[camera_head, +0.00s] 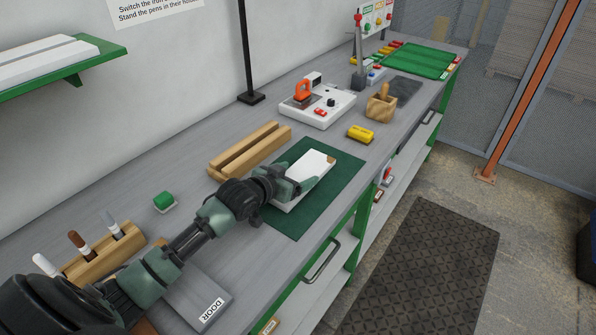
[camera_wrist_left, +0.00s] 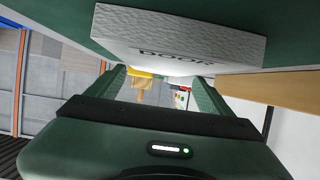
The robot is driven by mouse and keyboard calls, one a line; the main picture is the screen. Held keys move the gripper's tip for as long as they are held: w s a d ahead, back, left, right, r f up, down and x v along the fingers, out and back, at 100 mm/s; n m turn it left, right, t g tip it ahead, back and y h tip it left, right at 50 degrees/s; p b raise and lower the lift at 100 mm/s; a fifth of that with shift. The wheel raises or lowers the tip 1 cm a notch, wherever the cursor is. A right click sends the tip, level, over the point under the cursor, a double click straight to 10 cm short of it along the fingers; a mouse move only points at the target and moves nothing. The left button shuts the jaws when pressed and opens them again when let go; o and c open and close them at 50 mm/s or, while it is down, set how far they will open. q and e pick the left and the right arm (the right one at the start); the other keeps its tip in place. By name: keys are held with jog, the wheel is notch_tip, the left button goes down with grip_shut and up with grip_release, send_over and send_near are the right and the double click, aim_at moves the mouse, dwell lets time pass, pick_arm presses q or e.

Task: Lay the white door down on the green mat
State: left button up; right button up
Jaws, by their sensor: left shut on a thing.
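The white door (camera_head: 312,166) is a pale slab at the green mat (camera_head: 343,178), flat or nearly flat; a small gap under it cannot be ruled out. My left gripper (camera_head: 297,187) is shut on its near left part and hides some of it. In the left wrist view, the white door (camera_wrist_left: 180,38) shows large at the top, with the word DOOR on it and the green of the mat behind. The left gripper's fingers (camera_wrist_left: 160,80) reach toward it from both sides. My right gripper is not in view.
A grey plate labelled DOOR (camera_head: 196,300) lies at the near edge. A white station (camera_head: 317,110), yellow block (camera_head: 361,134) and wooden box (camera_head: 381,107) stand beyond the mat.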

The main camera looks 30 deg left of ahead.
pick_arm(q)
jog(key=shift+s+a+p, duration=0.1)
jog(key=shift+s+p, duration=0.25)
jog(key=shift+s, duration=0.75)
jog(key=shift+s+p, duration=0.45)
jog(key=shift+s+a+r+p, duration=0.15)
jog(key=shift+s+p, duration=0.3)
jog(key=shift+s, duration=0.6)
